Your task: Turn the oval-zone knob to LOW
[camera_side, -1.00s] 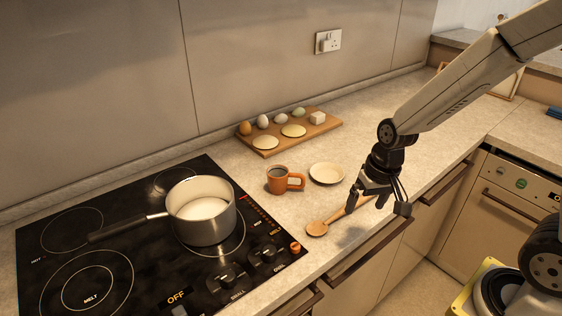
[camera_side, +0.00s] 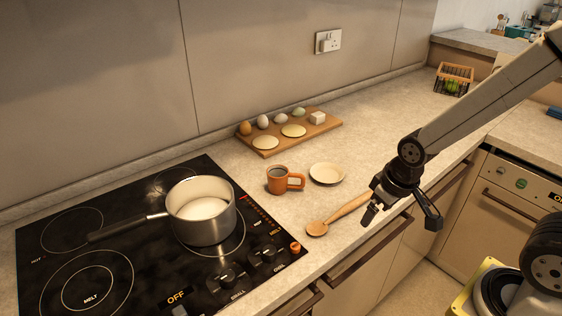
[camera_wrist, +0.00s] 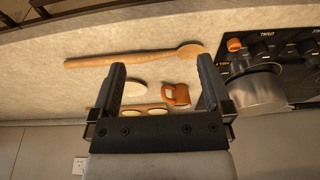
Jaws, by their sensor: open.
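The black hob (camera_side: 137,255) is at the lower left in the side view. Two dark knobs, one nearer the front (camera_side: 227,278) and one further right (camera_side: 263,254), stand on its near right part beside small labels. I cannot tell which one is the oval-zone knob or where its pointer sits. An "OFF" marking (camera_side: 176,297) shows on the front of the hob. My gripper (camera_side: 402,214) is open and empty, right of the hob and near the counter's front edge. In the wrist view its two fingers (camera_wrist: 162,66) are spread apart, well away from the knobs.
A saucepan (camera_side: 207,224) of white liquid stands on the hob. A wooden spoon (camera_side: 337,216) lies between hob and gripper. An orange mug (camera_side: 279,181), a small plate (camera_side: 327,173) and a board of eggs (camera_side: 330,124) stand behind. An orange piece (camera_side: 295,247) sits at the hob's right corner.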

